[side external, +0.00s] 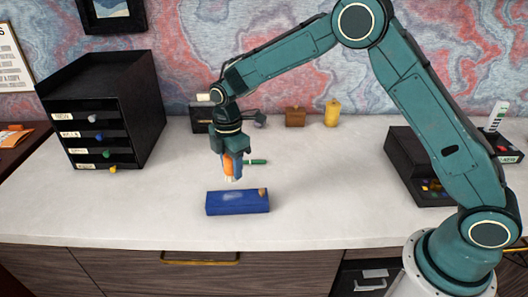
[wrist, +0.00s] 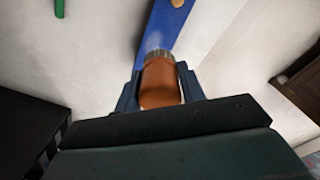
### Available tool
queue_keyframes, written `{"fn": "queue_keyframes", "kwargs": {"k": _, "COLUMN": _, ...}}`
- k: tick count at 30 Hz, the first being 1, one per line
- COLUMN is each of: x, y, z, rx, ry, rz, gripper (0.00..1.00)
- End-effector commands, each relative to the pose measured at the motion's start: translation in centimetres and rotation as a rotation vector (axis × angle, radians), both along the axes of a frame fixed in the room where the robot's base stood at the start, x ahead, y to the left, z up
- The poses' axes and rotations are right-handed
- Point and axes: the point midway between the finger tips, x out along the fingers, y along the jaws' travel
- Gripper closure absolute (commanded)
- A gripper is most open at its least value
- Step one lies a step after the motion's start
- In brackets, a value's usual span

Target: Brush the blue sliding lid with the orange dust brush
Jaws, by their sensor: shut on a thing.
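The blue box with its blue sliding lid (side external: 237,201) lies on the white desk top near the front edge. A pale dusty patch shows on the lid, and a small brown knob (side external: 262,191) sits at its right end. My gripper (side external: 230,168) is shut on the orange dust brush (side external: 228,164), which points down with pale bristles just above the lid's back edge. In the wrist view the brush's orange handle (wrist: 160,84) sits between the fingers, with the blue lid (wrist: 165,25) beyond it. Whether the bristles touch the lid cannot be told.
A black drawer unit (side external: 105,110) stands at the left. A green marker (side external: 256,162) lies behind the gripper. A brown block (side external: 294,117) and yellow container (side external: 332,113) stand at the back. A black open box (side external: 408,165) is at the right. Desk beside the lid is clear.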

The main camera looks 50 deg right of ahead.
Motion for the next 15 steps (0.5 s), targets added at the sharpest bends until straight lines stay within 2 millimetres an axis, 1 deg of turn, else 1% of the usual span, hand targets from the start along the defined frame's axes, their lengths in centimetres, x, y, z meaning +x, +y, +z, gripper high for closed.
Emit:
{"fn": "queue_keyframes", "kwargs": {"k": 3, "x": -0.6, "y": -0.7, "z": 0.0, "rx": 0.0, "ry": -0.001, "rz": -0.001, "gripper": 0.79}}
{"fn": "queue_keyframes", "kwargs": {"k": 10, "x": -0.8, "y": -0.8, "z": -0.1, "rx": 0.0, "ry": 0.0, "rz": 0.0, "gripper": 0.79}}
{"fn": "queue_keyframes", "kwargs": {"k": 15, "x": -0.8, "y": -0.8, "z": -1.0, "rx": 0.0, "ry": 0.001, "rz": 0.0, "gripper": 0.79}}
